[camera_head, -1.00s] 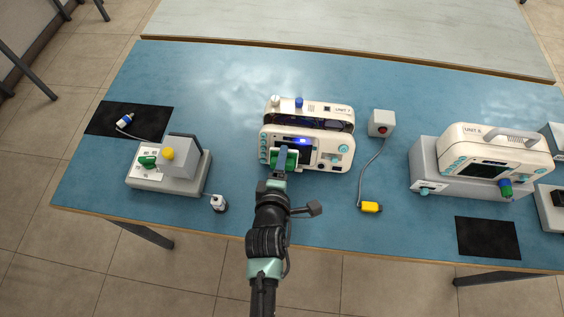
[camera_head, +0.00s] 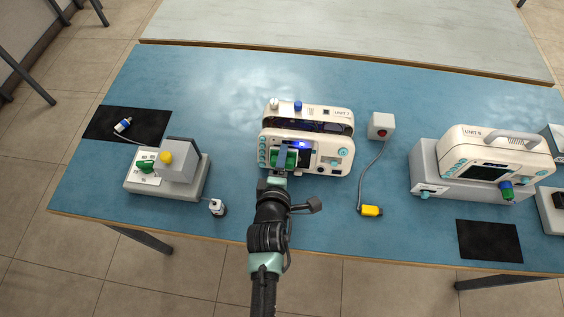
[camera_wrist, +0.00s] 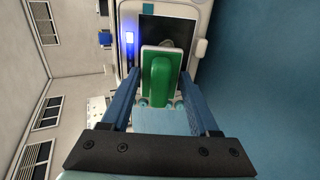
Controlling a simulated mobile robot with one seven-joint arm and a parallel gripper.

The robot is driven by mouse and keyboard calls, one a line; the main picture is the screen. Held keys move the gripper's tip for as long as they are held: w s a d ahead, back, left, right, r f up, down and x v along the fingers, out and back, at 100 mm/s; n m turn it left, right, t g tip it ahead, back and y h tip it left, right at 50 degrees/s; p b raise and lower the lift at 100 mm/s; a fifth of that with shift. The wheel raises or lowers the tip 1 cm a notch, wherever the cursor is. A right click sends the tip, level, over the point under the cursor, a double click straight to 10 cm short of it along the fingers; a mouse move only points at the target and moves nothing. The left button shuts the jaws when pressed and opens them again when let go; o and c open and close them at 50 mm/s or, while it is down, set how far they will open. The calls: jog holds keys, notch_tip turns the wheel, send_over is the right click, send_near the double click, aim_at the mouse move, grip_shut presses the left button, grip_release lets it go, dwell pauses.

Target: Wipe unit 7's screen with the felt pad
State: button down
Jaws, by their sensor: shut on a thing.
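Unit 7 (camera_head: 333,148), a cream monitor with teal knobs, stands upright near the table's middle. Its dark screen (camera_head: 306,156) is partly hidden behind my gripper and the pad; it also shows in the wrist view (camera_wrist: 150,29). The felt pad has a green grip (camera_wrist: 161,82) on a pale base and lies in front of the screen's lower part. I cannot tell whether it touches the glass. My gripper (camera_head: 282,160) is shut on the green grip, with its blue fingers (camera_wrist: 163,88) on either side.
Unit 6 (camera_head: 490,152) stands at the right. A switch box (camera_head: 170,173) and a small bottle-like item (camera_head: 217,208) are at left. Black mats (camera_head: 489,241) lie on the blue table.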

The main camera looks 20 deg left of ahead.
aim_at(300, 157)
jog(key=p, duration=0.1)
jog(key=d, duration=0.1)
jog(key=d+p, duration=0.1)
jog(key=shift+w+r+p, duration=0.25)
jog(key=shift+p, duration=0.05)
jog(key=shift+d+f, duration=0.15)
jog(key=shift+d, duration=0.15)
jog(key=shift+w+d, duration=0.25)
jog(key=shift+d, duration=0.4)
jog(key=shift+f, duration=0.15)
jog(key=shift+w+b, duration=0.1)
jog(key=shift+b, duration=0.2)
